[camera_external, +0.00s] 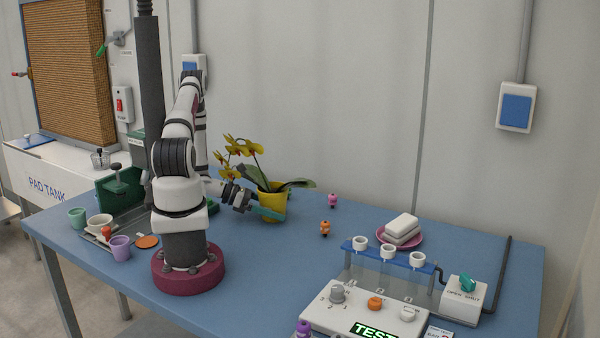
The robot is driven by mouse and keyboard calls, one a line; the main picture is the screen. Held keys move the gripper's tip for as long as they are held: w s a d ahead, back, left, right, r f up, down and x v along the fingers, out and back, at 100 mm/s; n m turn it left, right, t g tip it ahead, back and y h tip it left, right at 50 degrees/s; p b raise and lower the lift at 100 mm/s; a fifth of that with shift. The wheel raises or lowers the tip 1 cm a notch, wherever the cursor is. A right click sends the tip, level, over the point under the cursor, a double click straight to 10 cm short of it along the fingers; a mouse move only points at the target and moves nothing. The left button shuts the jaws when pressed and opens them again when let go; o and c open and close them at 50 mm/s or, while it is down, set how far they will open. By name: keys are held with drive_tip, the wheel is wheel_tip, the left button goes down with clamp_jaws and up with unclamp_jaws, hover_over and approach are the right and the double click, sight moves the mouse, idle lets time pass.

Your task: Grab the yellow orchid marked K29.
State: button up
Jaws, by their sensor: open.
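A yellow orchid (236,147) with several blooms and long green leaves grows in a yellow pot (273,204) on the blue table, right of my arm's base. No K29 marking can be read on it from here. My gripper (264,212) is open at the pot's left front side, low near the table. A teal finger reaches across the front of the pot; I cannot tell whether it touches. The other finger is partly hidden.
The blue table (250,258) is clear in front of the pot. Small pink (333,200) and orange (325,228) figures stand right of it. A pink dish (418,240) with white blocks, a tube rack (388,255) and a control box (365,312) fill the right. Cups (121,248) stand left.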

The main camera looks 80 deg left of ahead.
drive_tip(key=c, duration=1.5)
drive_tip(key=shift+r, duration=0.1)
